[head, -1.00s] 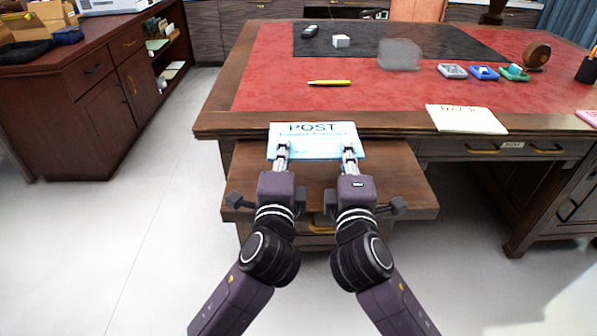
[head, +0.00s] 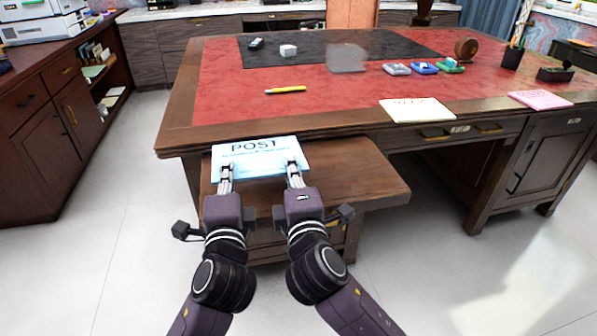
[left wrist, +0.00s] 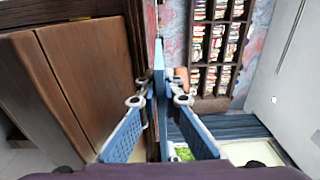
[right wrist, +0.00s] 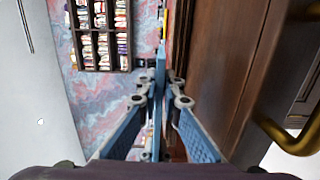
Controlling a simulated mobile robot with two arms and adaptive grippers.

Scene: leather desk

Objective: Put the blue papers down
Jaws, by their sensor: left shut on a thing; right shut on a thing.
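The blue papers (head: 258,157) are a light blue stack with "POST" printed at the top. They are tilted toward me over the wooden pull-out board at the desk's near edge. My left gripper (head: 226,171) is shut on their left part and my right gripper (head: 294,168) on their right part. In the left wrist view the papers (left wrist: 158,85) show edge-on between the fingers (left wrist: 158,95). The right wrist view also shows the papers (right wrist: 160,75) edge-on between the fingers (right wrist: 160,90). I cannot tell whether the papers touch the board.
The pull-out board (head: 365,185) is bare to the right. The desk's red leather top (head: 235,85) holds a yellow pen (head: 286,90), cream papers (head: 418,110) and pink papers (head: 540,100). Its near left area is clear. A brass drawer handle (right wrist: 285,135) shows in the right wrist view.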

